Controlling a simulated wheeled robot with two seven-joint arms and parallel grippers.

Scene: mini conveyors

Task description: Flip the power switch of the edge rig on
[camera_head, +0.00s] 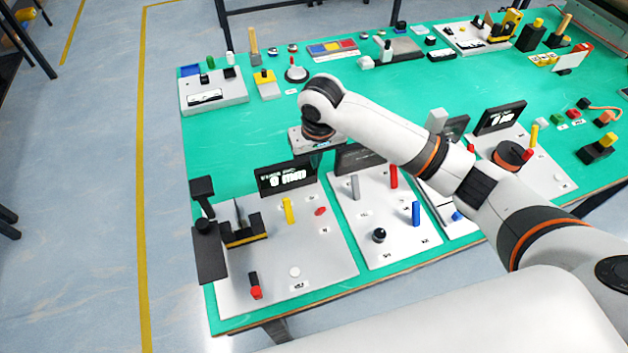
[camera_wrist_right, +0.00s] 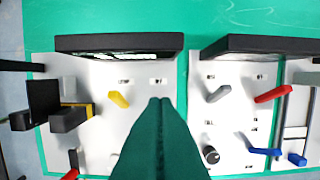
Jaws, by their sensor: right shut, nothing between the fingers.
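The front-left rig is a light grey plate (camera_head: 330,262) with a black sign (camera_head: 286,177); the sign's lettering is not clearly readable. A small red-and-black switch (camera_head: 255,287) is near its front edge; its setting is unclear. The plate also carries a yellow lever (camera_head: 288,211), a red button (camera_head: 320,211) and a white button (camera_head: 294,271). My right gripper (camera_head: 317,157) is above and behind this rig, near the sign. In the right wrist view its fingers (camera_wrist_right: 161,101) are shut and empty, pictured right of the yellow lever (camera_wrist_right: 119,98). My left gripper is not in view.
A black bracket (camera_head: 208,250) rises on the rig's left side. A neighbouring plate (camera_head: 400,253) with grey, red and blue levers and a black knob stands to the right. More devices line the back. Bare green mat (camera_head: 225,140) is free behind the sign.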

